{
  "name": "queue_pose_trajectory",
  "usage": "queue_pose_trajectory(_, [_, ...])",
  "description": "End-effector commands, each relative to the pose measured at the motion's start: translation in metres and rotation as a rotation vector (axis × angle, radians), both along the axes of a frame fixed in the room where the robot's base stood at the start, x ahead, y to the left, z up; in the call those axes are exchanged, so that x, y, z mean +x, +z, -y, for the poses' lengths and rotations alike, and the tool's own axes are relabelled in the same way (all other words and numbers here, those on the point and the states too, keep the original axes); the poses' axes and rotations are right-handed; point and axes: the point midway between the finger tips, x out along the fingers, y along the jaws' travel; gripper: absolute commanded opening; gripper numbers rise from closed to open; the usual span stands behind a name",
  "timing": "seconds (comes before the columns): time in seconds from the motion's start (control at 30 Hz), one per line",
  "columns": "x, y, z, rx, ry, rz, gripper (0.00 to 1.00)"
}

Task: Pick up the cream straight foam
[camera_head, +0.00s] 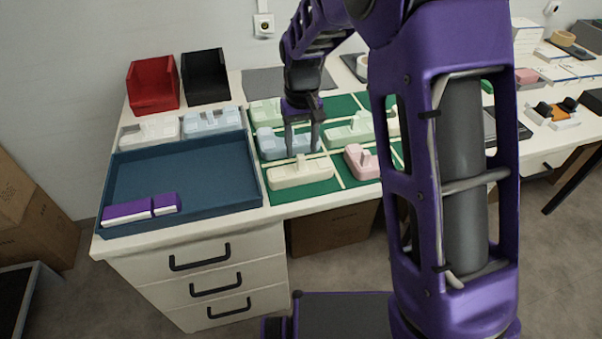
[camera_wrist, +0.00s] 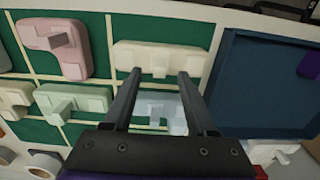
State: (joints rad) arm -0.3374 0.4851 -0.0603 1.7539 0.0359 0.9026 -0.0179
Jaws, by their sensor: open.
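The cream straight foam (camera_head: 300,173) lies flat on the green mat at its front left cell, a long bar with a raised block in the middle. In the wrist view the cream straight foam (camera_wrist: 128,55) lies just beyond my fingertips. My gripper (camera_head: 302,152) points down, open and empty, above the light blue foam (camera_head: 270,142) and just behind the cream one. Contact cannot be told.
A pink foam (camera_head: 362,162) lies to the right, and pale green foams (camera_head: 349,130) lie behind it. A blue tray (camera_head: 185,170) with purple-and-white boxes (camera_head: 140,208) stands to the left. Red (camera_head: 153,84) and black (camera_head: 205,76) bins stand behind.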

Motion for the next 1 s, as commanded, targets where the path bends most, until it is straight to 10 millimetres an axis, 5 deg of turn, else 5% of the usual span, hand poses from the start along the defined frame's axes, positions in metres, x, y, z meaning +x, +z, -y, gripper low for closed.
queue_pose_trajectory(0.27, [0.004, -0.042, -0.001, -0.001, 0.0, -0.002, 0.57])
queue_pose_trajectory(0.53, [0.005, -0.045, -0.001, -0.001, 0.0, 0.0, 0.57])
queue_pose_trajectory(0.83, [0.005, -0.045, -0.001, -0.001, 0.0, 0.0, 0.04])
queue_pose_trajectory(1.0, [0.005, -0.045, -0.001, -0.001, 0.0, 0.0, 0.0])
